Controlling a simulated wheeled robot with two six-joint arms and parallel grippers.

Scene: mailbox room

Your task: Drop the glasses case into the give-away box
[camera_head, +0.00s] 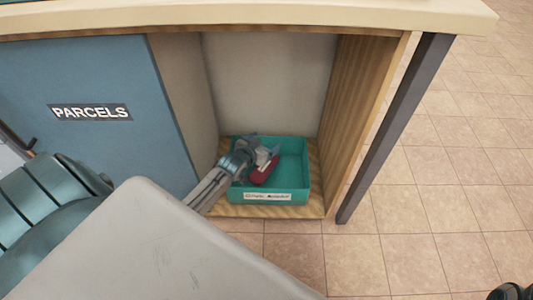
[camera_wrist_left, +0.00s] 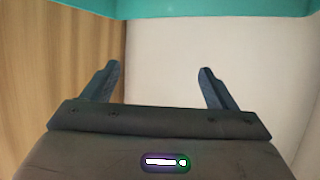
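The teal give-away box (camera_head: 298,172) with a white front label stands on the floor of the open wooden compartment. The dark red glasses case (camera_head: 264,174) shows within the box's outline, tilted, just below and right of my left gripper (camera_head: 262,150). I cannot tell if the case rests on the box floor. In the left wrist view, my left gripper (camera_wrist_left: 160,82) has its two fingers wide apart with nothing between them. A teal strip of the box (camera_wrist_left: 215,8) crosses the top of that view.
A blue door marked PARCELS (camera_head: 90,150) is left of the compartment. Its wooden right side wall (camera_head: 355,110) and a dark post (camera_head: 395,130) bound it on the right. Open tiled floor (camera_head: 455,190) lies beyond. A dark part shows at the bottom right corner.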

